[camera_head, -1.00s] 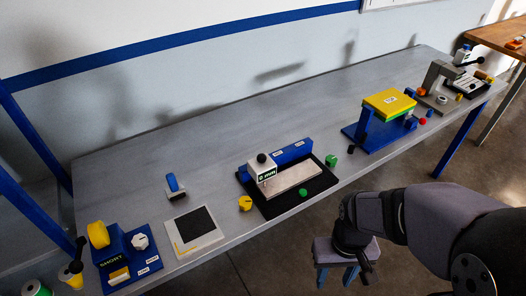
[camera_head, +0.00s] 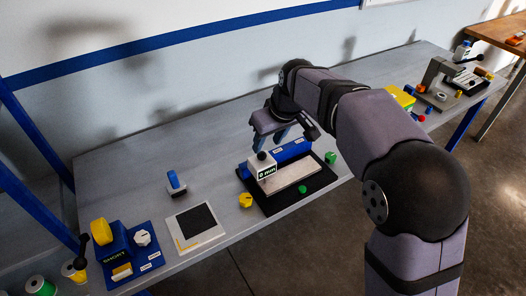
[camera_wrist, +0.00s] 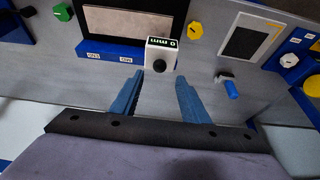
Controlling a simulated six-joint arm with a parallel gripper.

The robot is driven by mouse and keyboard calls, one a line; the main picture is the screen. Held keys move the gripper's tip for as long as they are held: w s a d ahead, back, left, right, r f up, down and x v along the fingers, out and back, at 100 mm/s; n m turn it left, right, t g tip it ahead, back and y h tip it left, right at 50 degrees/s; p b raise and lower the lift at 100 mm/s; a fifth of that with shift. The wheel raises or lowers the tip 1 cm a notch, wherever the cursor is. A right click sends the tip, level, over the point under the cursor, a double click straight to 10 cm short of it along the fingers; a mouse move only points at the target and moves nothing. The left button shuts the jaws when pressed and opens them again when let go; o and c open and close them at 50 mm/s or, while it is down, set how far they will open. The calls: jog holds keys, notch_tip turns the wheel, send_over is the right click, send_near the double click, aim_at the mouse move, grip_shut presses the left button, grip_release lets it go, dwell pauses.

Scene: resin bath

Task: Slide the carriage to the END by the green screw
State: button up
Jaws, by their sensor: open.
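The carriage (camera_head: 262,167) is a white block with a black knob on top and a "0 mm" display. It sits at the left end of the blue rail (camera_head: 294,149) in the head view. In the wrist view the carriage (camera_wrist: 161,51) is at the rail's right end, and two white labels are on the rail (camera_wrist: 108,50), the farther one apparently reading END. The green screw (camera_head: 330,157) is by the rail's far right end; it also shows in the wrist view (camera_wrist: 62,12). My gripper (camera_head: 269,143) is open above the carriage, its blue fingertips (camera_wrist: 160,80) either side of the knob, apparently not touching.
A yellow screw (camera_head: 245,200) lies by the carriage's end. A black base (camera_head: 266,206) with a pale plate and a green piece (camera_head: 302,189) is in front of the rail. A white card with a black square (camera_head: 195,228) and a blue-handled tool (camera_head: 175,184) stand left.

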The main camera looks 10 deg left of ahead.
aim_at(263, 153)
jog(key=shift+p+x, duration=1.1)
jog(key=shift+x, duration=2.55)
grip_shut()
jog(key=shift+w+d, duration=0.1)
